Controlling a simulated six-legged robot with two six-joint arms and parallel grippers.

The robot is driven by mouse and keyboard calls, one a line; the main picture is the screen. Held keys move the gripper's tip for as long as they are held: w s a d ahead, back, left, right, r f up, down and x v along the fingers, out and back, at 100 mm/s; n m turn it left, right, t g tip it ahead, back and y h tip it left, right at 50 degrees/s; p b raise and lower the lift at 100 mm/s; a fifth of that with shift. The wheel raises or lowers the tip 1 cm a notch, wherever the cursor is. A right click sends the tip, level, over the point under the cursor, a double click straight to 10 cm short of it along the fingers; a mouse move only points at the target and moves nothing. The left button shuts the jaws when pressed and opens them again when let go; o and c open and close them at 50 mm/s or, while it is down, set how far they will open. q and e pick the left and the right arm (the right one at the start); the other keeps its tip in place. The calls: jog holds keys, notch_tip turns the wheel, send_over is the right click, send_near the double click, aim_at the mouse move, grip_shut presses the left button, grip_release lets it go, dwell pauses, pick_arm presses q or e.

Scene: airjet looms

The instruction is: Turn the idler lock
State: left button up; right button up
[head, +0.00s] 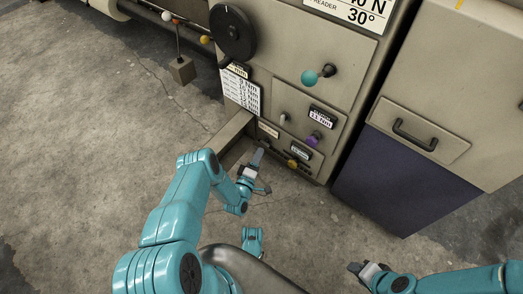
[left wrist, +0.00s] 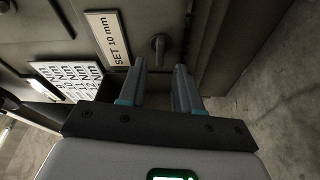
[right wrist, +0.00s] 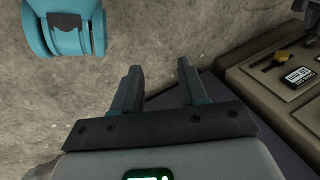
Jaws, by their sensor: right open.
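No readable label names the idler lock, so I cannot tell which control it is. The loom front (head: 290,80) carries a teal knob (head: 309,77), a purple knob (head: 313,139) and a yellow knob (head: 292,163). In the left wrist view a dark grey handle (left wrist: 159,45) stands beside a "SET 10 mm" plate (left wrist: 108,38). My left gripper (head: 264,172) is open and empty, low in front of the panel; its fingertips (left wrist: 160,65) point at that handle, apart from it. My right gripper (head: 357,268) is open and empty over the floor, also seen in the right wrist view (right wrist: 157,72).
A black handwheel (head: 233,36) and a torque list plate (head: 241,90) are on the panel's left. A cabinet with a black pull handle (head: 414,136) stands to the right. A yellow lever (right wrist: 284,57) shows in the right wrist view. Concrete floor (head: 110,120) is open at left.

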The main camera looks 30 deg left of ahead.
pick_arm(q)
jog(key=shift+b+x, duration=0.7)
jog(key=shift+x, duration=1.25)
grip_shut()
